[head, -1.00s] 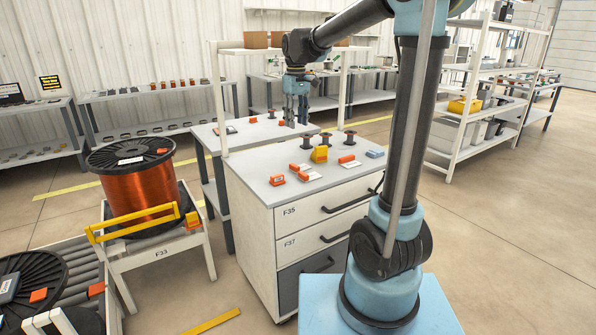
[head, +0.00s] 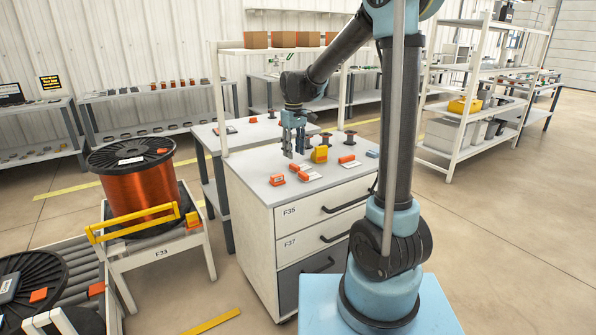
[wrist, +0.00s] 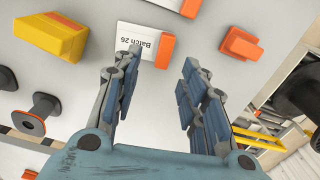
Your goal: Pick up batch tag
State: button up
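A batch tag with an orange end block (wrist: 165,50) and a white card (wrist: 137,42) reading "Batch 26" lies on the grey worktop. It is at the upper middle of the wrist view. In the head view its orange block (head: 295,167) shows just below my gripper (head: 294,155). In the wrist view my gripper (wrist: 162,58) is open and empty. Its fingertips frame the tag's orange block from above, with the left finger near the card. A second orange-ended tag (wrist: 190,8) lies beyond it, cut by the top edge. Whether the fingers touch the top is not clear.
A yellow block (head: 320,154) and dark spools (head: 350,138) stand close by on the worktop (head: 262,170). An orange block (head: 277,180) lies near the left edge, and another tag (head: 347,159) lies to the right. A copper wire reel (head: 140,190) stands left of the cabinet.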

aim_at(293, 164)
jog(key=shift+a+f, duration=0.2)
jog(key=shift+f, duration=2.55)
grip_shut()
